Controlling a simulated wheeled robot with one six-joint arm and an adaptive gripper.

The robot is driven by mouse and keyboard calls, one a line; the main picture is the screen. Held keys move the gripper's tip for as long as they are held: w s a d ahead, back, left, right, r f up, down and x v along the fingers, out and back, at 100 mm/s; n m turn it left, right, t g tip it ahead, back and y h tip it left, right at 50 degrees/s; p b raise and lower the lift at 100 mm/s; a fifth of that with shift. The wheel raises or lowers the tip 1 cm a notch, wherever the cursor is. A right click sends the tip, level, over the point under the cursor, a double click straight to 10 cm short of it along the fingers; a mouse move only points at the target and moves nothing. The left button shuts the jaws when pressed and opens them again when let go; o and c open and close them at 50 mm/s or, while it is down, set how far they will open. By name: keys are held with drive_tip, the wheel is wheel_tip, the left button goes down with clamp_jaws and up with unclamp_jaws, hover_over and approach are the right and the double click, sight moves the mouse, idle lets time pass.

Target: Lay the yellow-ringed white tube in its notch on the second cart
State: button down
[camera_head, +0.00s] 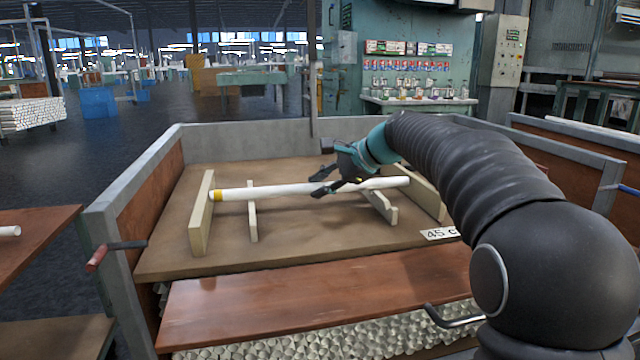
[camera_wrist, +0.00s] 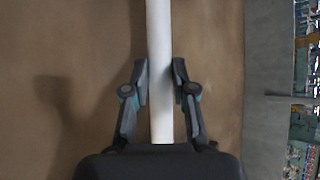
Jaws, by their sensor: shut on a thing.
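The white tube (camera_head: 285,190) has a yellow ring (camera_head: 217,196) near its left end. It lies nearly level across the wooden rack on the cart, with its left end at the tall left board (camera_head: 201,215). A thin notched support (camera_head: 252,212) stands under its left part and another support (camera_head: 379,206) near its right part. Whether the tube touches these supports I cannot tell. My gripper (camera_head: 335,187) is shut on the tube right of its middle. In the wrist view the tube (camera_wrist: 160,60) runs between both fingers.
The cart has grey frame walls (camera_head: 250,142) around a brown board (camera_head: 300,250). A label reading 45 (camera_head: 440,233) lies at the board's front right. A reddish shelf (camera_head: 320,295) and stacked tubes (camera_head: 310,340) are below in front. Another cart edge is at left.

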drive_tip(key=shift+f, duration=0.3)
drive_tip(key=c, duration=0.9)
unclamp_jaws()
drive_tip(key=shift+c, duration=0.2)
drive_tip(key=shift+r, duration=0.3)
drive_tip(key=p+v, duration=0.1)
drive_tip(key=v, duration=1.1)
drive_tip(key=shift+r+p, duration=0.2)
drive_tip(key=shift+p, duration=0.2)
